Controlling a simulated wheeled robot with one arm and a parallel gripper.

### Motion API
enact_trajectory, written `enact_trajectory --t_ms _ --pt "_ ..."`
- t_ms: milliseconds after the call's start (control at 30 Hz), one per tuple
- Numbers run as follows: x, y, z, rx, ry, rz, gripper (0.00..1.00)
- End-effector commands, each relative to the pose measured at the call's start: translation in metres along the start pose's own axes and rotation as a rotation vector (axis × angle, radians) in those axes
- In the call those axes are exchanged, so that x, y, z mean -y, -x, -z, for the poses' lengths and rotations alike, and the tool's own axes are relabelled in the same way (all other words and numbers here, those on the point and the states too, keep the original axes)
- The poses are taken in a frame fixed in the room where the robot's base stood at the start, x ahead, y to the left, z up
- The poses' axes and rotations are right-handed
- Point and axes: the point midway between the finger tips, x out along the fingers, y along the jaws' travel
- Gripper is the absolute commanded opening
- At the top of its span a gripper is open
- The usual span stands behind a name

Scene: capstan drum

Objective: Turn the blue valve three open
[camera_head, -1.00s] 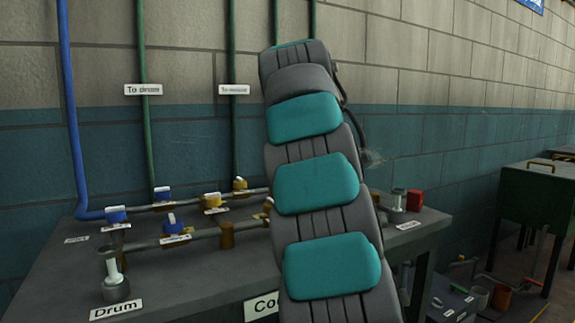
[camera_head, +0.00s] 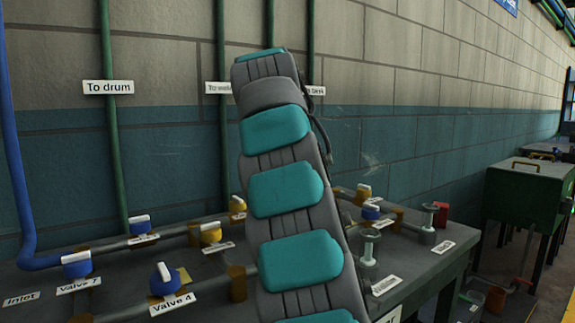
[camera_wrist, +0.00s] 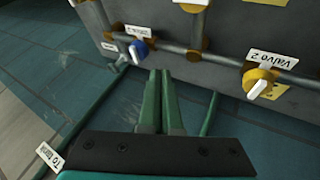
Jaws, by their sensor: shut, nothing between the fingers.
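In the wrist view, my gripper (camera_wrist: 160,78) has its two green fingers together and empty. Its tips appear just below a blue valve with a white handle (camera_wrist: 138,50), with no clear contact. That valve's label is too blurred to read. In the head view, a blue valve with a white handle (camera_head: 371,211) sits on the bench right of my arm; its label is also unreadable. I cannot tell for sure which blue valve is number three. My gripper is hidden in the head view behind my arm.
Blue Valve 7 (camera_head: 77,266), Valve 4 (camera_head: 166,279) and another blue valve (camera_head: 140,225) stand left of my arm. Yellow Valve 2 (camera_wrist: 260,80) is right of my fingers. Pipes run along the bench (camera_head: 430,262) and up the wall. A green box (camera_head: 522,192) stands right.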

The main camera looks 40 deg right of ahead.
Motion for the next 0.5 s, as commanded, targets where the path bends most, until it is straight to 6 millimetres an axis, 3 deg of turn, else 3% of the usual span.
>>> enact_trajectory --t_ms 500 --pt "-0.001 -0.072 -0.001 0.003 -0.002 0.0 0.0"
